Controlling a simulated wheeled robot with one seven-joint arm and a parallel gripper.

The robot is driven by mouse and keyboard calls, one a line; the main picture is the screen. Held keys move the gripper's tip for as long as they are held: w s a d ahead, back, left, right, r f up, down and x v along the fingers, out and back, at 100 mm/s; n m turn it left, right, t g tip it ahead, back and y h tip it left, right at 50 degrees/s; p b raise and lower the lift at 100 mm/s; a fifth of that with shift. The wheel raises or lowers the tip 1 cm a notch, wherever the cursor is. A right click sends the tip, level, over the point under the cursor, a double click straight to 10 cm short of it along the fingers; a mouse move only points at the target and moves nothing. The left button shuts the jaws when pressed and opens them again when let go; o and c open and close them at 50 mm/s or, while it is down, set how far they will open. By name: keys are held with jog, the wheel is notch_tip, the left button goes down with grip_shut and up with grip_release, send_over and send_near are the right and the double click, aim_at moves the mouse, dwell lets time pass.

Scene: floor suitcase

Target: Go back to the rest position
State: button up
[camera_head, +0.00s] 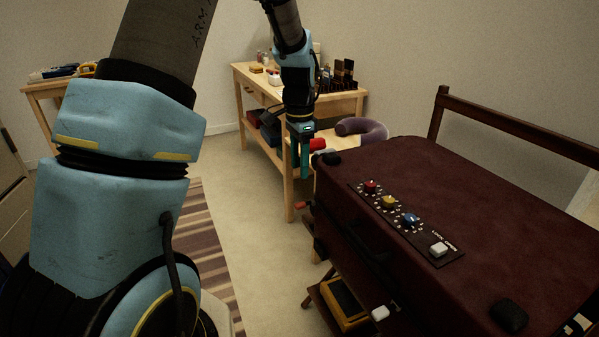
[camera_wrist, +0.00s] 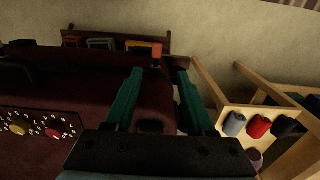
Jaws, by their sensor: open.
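My gripper (camera_head: 303,160) hangs down beside the far left corner of the suitcase in the head view. Its two green fingers are apart, with nothing held between them. In the wrist view the open fingers (camera_wrist: 160,95) reach over the end of the dark red suitcase (camera_wrist: 60,85). The closed suitcase (camera_head: 480,190) lies on a low wooden stand.
A wooden table (camera_head: 350,104) with bottles and small items stands behind my gripper. A purple neck pillow (camera_head: 365,134) lies beyond the suitcase. A wooden rail (camera_head: 520,128) runs along the right. Bare floor (camera_head: 250,230) and a striped rug (camera_head: 212,240) are at left.

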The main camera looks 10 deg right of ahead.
jog(key=s+a+r+n+t, duration=0.1)
jog(key=s+a+n, duration=0.35)
jog(key=a, duration=0.35)
jog(key=s+a+r+n, duration=0.2)
jog(key=s+a+n, duration=0.25)
jog(key=a, duration=0.35)
jog(key=s+a+r+n+t, duration=0.1)
jog(key=s+a+n, duration=0.3)
jog(key=a+n, duration=0.3)
notch_tip(320, 180, up, 12)
jog(key=m+p, duration=0.1)
jog(key=p, duration=1.1)
jog(key=shift+r, duration=0.2)
